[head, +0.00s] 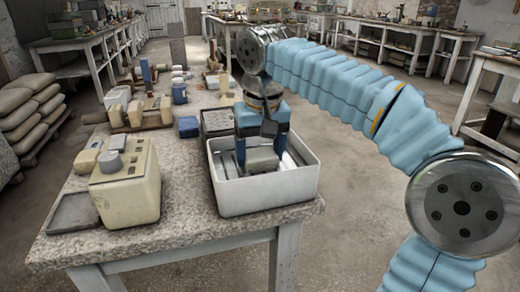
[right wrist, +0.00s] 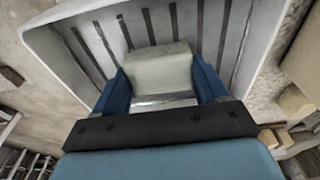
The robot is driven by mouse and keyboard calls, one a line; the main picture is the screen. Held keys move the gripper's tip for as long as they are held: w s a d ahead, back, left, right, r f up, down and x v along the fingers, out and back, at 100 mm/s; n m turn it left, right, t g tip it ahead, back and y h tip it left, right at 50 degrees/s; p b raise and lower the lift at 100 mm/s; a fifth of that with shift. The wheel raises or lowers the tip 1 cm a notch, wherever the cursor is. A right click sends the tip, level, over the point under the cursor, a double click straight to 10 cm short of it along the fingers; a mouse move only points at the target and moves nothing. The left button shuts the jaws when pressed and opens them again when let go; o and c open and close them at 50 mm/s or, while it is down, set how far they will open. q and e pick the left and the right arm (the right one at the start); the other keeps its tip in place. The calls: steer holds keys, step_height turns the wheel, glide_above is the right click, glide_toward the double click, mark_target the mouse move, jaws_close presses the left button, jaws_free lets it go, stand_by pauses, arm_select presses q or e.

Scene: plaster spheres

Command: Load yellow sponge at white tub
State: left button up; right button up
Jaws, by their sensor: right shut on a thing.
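The white tub (head: 268,196) stands at the right front of the stone-topped table in the head view, with dark stripes or slots inside. Its inside also shows in the right wrist view (right wrist: 75,22). My right gripper (head: 262,152) points down into the tub. Its blue fingers are shut on a pale, cream-grey block, which I take for the yellow sponge (head: 262,163). In the right wrist view the sponge (right wrist: 158,70) sits between the two fingers, over the tub floor. I cannot tell whether it touches the floor. My left gripper is not in view.
A cream machine (head: 125,182) stands at the left front of the table (head: 185,230). Several blocks, a blue container (head: 188,126) and other small items crowd the table's back half.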

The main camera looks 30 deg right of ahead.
mark_target(260, 154)
step_height(260, 154, up, 2)
steer(key=shift+r+p, duration=0.15)
steer(key=shift+p, duration=0.65)
steer(key=shift+r, duration=2.15)
